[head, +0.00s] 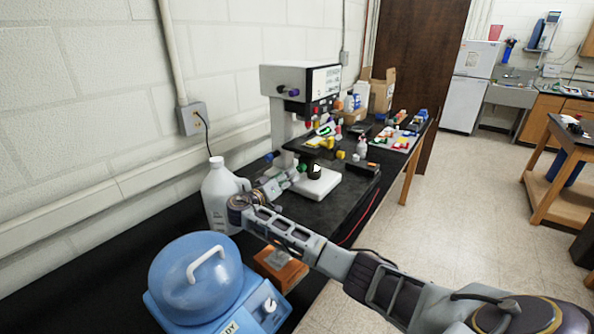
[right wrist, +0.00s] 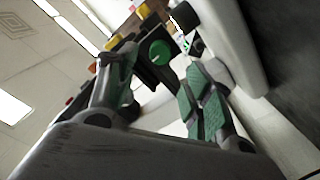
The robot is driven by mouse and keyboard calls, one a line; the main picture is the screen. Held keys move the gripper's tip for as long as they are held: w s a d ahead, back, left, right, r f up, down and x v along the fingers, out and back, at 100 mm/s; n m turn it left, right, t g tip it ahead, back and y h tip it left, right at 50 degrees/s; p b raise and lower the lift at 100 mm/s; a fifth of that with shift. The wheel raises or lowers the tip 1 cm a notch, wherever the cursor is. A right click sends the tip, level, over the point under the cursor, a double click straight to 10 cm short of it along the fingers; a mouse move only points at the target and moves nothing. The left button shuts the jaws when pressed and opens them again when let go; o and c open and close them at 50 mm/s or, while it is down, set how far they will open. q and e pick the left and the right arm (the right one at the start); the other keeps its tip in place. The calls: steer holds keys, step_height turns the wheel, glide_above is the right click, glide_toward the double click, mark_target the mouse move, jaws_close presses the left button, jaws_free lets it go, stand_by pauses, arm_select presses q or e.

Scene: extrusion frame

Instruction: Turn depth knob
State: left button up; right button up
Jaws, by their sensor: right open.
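A white and grey bench machine (head: 292,80) stands against the wall with dark and purple knobs on its upper side and several coloured knobs lower down. I cannot tell which one is the depth knob. My right gripper (head: 288,178) reaches in low at the machine's near side, by its column and white base (head: 318,184). In the right wrist view a round green knob (right wrist: 160,52) on a dark block shows between the two green-padded fingers of the right gripper (right wrist: 165,65). The fingers are open and apart, with a gap beside the knob. My left gripper is out of view.
A white jug (head: 217,195) stands close to my right wrist. A blue-lidded device (head: 195,275) and an orange-brown block (head: 280,268) are nearer on the dark bench. Small coloured parts (head: 395,138) and cardboard boxes (head: 381,92) lie behind the machine.

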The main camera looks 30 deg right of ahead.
mark_target(299, 169)
steer(key=shift+d, duration=0.15)
steer(key=p+x, duration=0.1)
steer(key=x, duration=0.4)
steer(key=shift+r, duration=0.1)
steer(key=shift+p+x, duration=0.45)
steer(key=shift+x, duration=0.7)
steer(key=c, duration=1)
